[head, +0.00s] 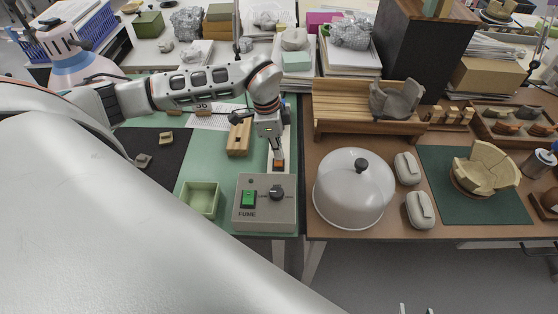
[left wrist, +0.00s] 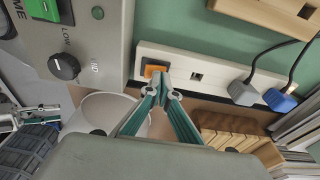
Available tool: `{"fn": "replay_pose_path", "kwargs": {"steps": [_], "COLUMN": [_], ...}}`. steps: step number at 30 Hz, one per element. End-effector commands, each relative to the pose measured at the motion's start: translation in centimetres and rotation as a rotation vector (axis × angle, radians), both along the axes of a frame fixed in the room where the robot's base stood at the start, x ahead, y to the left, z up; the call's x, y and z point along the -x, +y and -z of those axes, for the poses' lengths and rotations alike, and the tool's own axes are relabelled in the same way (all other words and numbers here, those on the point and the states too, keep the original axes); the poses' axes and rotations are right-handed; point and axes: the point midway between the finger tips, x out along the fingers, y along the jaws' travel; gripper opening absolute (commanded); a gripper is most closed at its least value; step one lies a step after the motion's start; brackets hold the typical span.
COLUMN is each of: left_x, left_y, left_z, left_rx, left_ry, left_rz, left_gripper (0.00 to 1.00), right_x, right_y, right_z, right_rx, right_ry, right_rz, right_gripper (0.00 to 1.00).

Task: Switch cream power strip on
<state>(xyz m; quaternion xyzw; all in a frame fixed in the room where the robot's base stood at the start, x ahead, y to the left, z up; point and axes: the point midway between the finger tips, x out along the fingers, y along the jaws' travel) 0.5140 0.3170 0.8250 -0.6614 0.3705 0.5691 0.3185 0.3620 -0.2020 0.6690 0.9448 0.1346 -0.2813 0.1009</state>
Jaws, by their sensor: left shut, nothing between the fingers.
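The cream power strip (left wrist: 215,72) lies on the green mat. In the left wrist view it has an orange switch (left wrist: 154,71) at one end, an empty socket, and a grey plug (left wrist: 243,93) and a blue plug (left wrist: 280,100). In the head view, part of the strip (head: 270,158) and its switch (head: 279,165) show below my left gripper (head: 278,156). My left gripper is shut and empty, its tips (left wrist: 163,76) right by the switch. I cannot tell whether they touch it, or which way the switch is set.
A grey control box (head: 264,215) with a green switch and black knob stands just in front of the strip. A wooden block (head: 239,138) lies left of it. A wooden slatted rack (head: 345,112) and a white dome (head: 353,190) stand to the right.

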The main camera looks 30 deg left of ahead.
Motion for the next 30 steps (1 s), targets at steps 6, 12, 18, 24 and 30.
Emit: {"fn": "replay_pose_path", "kwargs": {"steps": [6, 12, 18, 24, 30], "left_x": [0.0, 0.0, 0.0, 0.0, 0.0], "left_y": [0.0, 0.0, 0.0, 0.0, 0.0], "left_z": [-2.0, -3.4, -4.8, -6.1, -6.3], "left_rx": [0.0, 0.0, 0.0, -0.001, 0.0], "left_ry": [-0.001, -0.001, 0.0, -0.001, 0.0], "left_rz": [0.001, 0.001, 0.0, 0.0, 0.0], "left_gripper": [0.0, 0.0, 0.0, 0.0, 0.0], "right_x": [-0.1, -0.2, -0.2, -0.2, -0.2], "right_y": [0.0, 0.0, 0.0, 0.0, 0.0], "right_z": [-1.7, -2.8, -3.8, -4.8, -4.9], "right_rx": [0.0, 0.0, -0.001, -0.001, -0.002], "right_ry": [-0.003, -0.005, -0.006, -0.006, -0.007], "right_rz": [0.0, 0.0, 0.0, 0.0, 0.0], "right_gripper": [0.4, 0.4, 0.4, 0.4, 0.4]}}
